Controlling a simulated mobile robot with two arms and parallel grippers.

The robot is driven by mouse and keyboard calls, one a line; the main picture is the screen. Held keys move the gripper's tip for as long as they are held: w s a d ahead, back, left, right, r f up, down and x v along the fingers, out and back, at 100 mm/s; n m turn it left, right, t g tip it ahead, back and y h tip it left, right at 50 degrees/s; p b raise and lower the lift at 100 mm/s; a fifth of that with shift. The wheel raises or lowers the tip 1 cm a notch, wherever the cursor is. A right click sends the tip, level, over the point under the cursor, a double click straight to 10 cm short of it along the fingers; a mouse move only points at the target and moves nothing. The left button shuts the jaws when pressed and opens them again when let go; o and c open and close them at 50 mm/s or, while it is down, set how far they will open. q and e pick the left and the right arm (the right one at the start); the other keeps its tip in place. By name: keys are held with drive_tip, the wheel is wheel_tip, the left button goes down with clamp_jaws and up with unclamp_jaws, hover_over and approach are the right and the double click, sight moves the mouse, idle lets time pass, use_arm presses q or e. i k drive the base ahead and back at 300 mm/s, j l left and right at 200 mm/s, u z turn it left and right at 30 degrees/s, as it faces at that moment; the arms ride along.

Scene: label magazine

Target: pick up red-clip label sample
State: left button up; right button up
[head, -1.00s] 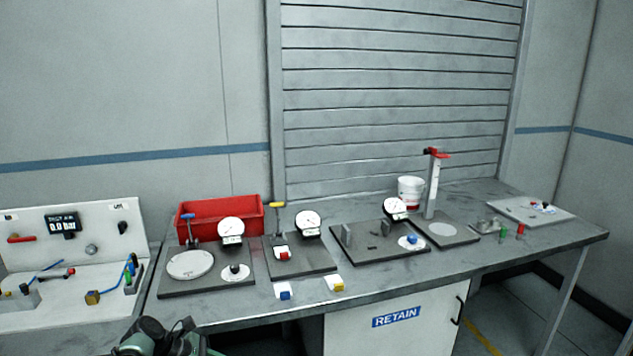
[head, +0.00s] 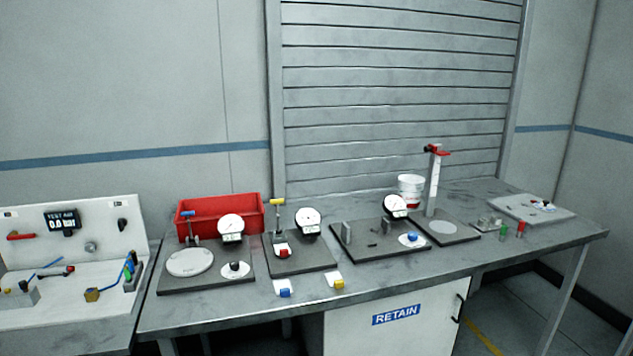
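The red-clip label sample (head: 283,251), a small white piece with a red block on it, sits on the second dark gauge plate (head: 315,264) from the left. It lies in front of a yellow-topped post (head: 277,215) and left of a dial gauge (head: 307,220). A blue-clip label sample (head: 284,288) and a yellow-clip label sample (head: 336,281) lie on the bench top near its front edge, in front of that plate. Neither of my grippers is in view.
A red bin (head: 240,212) stands behind the left gauge plate (head: 205,281). Another gauge plate (head: 370,250) and a tall stand with a red top (head: 434,180) are to the right. A white test panel (head: 100,225) is at far left. Bare bench (head: 420,272) runs along the front.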

sight(283, 251)
drive_tip(key=i+j, duration=0.2)
drive_tip(key=i, duration=0.2)
drive_tip(key=i+j, duration=0.25)
drive_tip(key=i, duration=0.15)
drive_tip(key=i+j, duration=0.2)
drive_tip(key=i, duration=0.2)
